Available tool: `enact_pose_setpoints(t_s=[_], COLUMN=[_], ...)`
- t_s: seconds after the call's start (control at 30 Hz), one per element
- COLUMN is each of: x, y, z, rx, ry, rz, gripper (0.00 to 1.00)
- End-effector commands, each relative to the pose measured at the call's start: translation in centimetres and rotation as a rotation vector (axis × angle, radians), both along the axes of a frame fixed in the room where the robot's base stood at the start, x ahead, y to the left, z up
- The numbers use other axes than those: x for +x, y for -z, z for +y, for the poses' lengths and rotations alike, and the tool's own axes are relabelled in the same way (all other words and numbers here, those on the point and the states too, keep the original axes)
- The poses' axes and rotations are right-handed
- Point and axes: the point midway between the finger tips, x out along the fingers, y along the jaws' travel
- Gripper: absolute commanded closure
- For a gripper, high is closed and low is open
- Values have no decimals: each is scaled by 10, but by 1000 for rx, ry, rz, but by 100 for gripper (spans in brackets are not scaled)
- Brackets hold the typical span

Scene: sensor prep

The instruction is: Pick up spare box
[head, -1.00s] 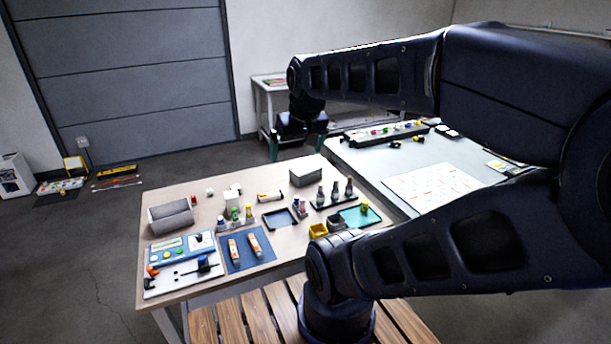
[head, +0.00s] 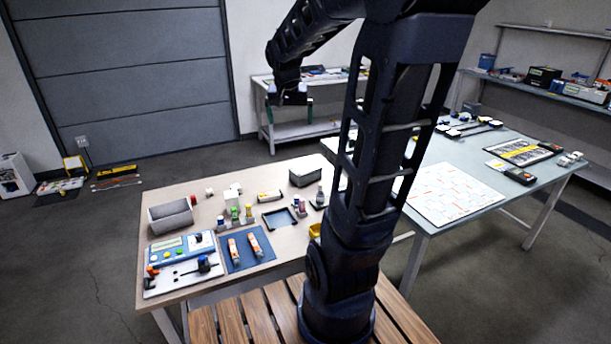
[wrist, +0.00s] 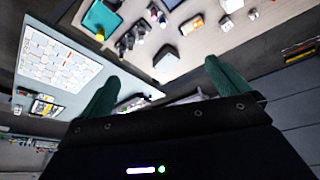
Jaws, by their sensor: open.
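Two plain boxes stand on the wooden table, and neither carries a label I can read, so I cannot tell which is the spare box. A dark grey open box (head: 305,178) is at the table's back edge; it shows in the wrist view (wrist: 167,61) in line with the gap between the fingers. A lighter grey open box (head: 170,216) is at the table's left side. My gripper (head: 289,106) is open and empty, in the air beyond and above the back edge. Its green fingers show spread apart in the wrist view (wrist: 163,85), clear of the box.
The table (head: 180,283) also holds a black tray (head: 266,221), small bottles, a blue mat (head: 236,264) and a control panel (head: 180,249). My arm hides the table's right part. A second table (head: 478,210) stands to the right, a bench (head: 315,130) behind.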

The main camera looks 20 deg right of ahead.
Motion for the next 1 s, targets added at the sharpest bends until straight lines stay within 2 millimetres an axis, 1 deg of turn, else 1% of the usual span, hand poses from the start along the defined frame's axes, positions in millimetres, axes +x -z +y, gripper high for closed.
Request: enact_pose_setpoints(t_s=[0.03,0.1,0.27,0.3,0.47,0.6,0.77,1.0], x=[15,34,78,89,131,167,206,259], y=[5,10,26,31,54,79,112,171], z=[-5,-12,-28,-33,-50,-67,-85,-115], rx=[0,-3,-6,-7,-13,-16,-21,-27], ry=[29,73,173,197,291,375,467,601], rz=[7,10,12,13,12,11,5,-5], gripper=[0,0,0,0,0,0,0,0])
